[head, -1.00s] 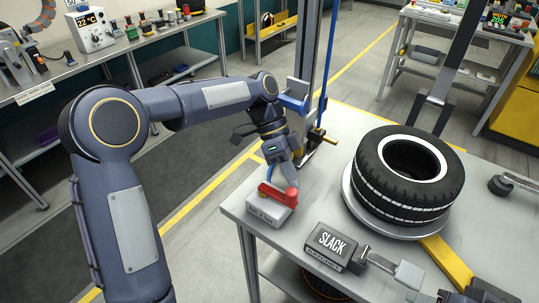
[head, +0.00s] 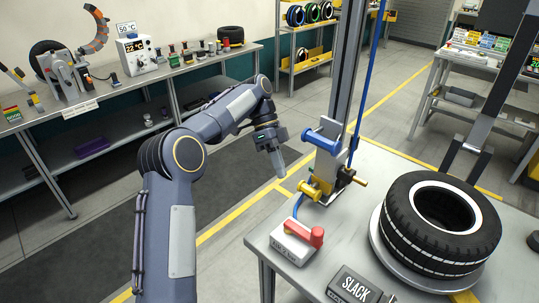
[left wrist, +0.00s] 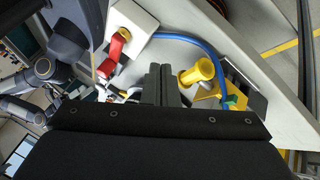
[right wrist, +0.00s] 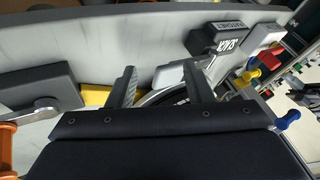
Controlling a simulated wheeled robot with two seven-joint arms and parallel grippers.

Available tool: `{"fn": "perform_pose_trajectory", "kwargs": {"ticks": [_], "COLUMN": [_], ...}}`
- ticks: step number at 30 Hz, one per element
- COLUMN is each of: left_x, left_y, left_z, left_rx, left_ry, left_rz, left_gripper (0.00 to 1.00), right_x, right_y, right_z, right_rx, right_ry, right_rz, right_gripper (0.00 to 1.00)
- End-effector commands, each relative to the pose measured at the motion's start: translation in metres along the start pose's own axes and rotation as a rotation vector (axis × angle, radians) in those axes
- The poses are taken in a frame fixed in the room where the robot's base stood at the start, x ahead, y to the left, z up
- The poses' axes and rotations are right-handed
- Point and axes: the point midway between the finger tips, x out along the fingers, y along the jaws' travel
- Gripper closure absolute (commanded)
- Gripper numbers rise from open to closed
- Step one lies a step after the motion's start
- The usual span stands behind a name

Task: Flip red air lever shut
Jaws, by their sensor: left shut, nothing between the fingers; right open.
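The red air lever (head: 303,231) sits on a white box (head: 291,246) at the near left corner of the bench.
A tyre (head: 440,222) lies on the round turntable beside a grey post (head: 345,90). Blue (head: 324,142) and yellow (head: 316,190) handles stick out from the post behind the lever. A SLACK block (head: 354,287) sits at the front. The floor left of the bench is clear.

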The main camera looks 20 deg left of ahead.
Motion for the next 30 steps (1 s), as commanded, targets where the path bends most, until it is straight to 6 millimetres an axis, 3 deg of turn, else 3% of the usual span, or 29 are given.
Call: {"fn": "perform_pose_trajectory", "kwargs": {"ticks": [4, 5, 9, 30], "left_x": [-0.017, -0.024, -0.031, -0.032], "left_y": [-0.015, -0.015, -0.023, -0.029], "left_z": [0.015, 0.014, 0.022, 0.029], "left_rx": [-0.002, -0.002, -0.001, -0.001], "left_ry": [0.0, 0.0, 0.001, -0.001], "left_rz": [0.0, 0.001, 0.0, -0.002], "left_gripper": [1.0, 1.0, 1.0, 1.0], "right_x": [-0.006, -0.016, -0.03, -0.034], "right_y": [-0.003, -0.007, -0.013, -0.015], "right_z": [-0.003, -0.008, -0.015, -0.017], "right_rx": [0.0, 0.0, 0.0, 0.0], "right_ry": [0.0, 0.0, 0.001, 0.0], "right_rz": [0.0, 0.0, 0.0, 0.0], "right_gripper": [0.54, 0.54, 0.54, 0.54]}}
